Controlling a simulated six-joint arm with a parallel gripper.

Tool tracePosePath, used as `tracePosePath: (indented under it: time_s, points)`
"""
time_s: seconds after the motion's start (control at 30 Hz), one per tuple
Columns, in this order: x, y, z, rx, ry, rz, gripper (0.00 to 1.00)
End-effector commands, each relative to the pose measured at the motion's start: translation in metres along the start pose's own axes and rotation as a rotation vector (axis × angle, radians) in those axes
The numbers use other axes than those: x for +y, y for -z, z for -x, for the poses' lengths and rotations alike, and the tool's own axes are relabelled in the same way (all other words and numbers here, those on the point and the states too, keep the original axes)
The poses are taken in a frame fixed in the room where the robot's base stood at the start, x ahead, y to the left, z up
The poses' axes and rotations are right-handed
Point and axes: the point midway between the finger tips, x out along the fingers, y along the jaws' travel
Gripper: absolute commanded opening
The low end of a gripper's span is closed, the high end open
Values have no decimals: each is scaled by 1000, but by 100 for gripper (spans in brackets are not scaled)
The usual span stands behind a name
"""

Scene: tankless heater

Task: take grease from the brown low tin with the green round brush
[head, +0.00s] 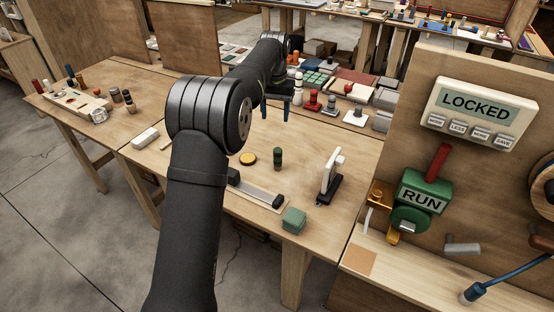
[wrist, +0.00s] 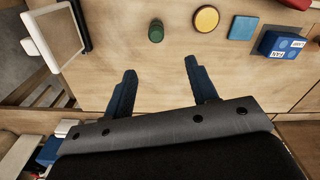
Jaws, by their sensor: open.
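A short dark green cylinder, which looks like the green round brush, stands on the wooden table (head: 278,158). It also shows in the wrist view (wrist: 156,31). Beside it is a low round tin with a yellow top and a darker brownish rim (head: 248,158); it shows in the wrist view (wrist: 207,19), right of the brush. They stand apart. My gripper (head: 275,110) is open and empty, its blue fingers pointing down above the table, farther back than both. In the wrist view, both lie beyond the fingertips (wrist: 160,72).
A white upright device (head: 331,174) stands right of the brush. A rail with a dark slider (head: 260,190) and a green block (head: 293,220) lie nearer. Red and white pieces (head: 313,101) crowd the table behind. A blue labelled box (wrist: 281,43) shows in the wrist view.

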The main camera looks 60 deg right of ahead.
Motion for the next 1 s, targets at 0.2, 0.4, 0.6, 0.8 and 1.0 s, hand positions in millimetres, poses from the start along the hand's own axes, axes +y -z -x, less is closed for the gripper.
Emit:
tracePosePath:
  time_s: [0.2, 0.4, 0.6, 0.8, 1.0]
  points:
    - [17, 10, -18, -14, 0, -24, 53]
    - [17, 9, -54, -17, 0, -24, 53]
    - [16, 8, -98, -16, 0, -24, 53]
    - [16, 8, -128, -13, 0, -23, 53]
    - [14, 6, -140, -13, 0, -23, 53]
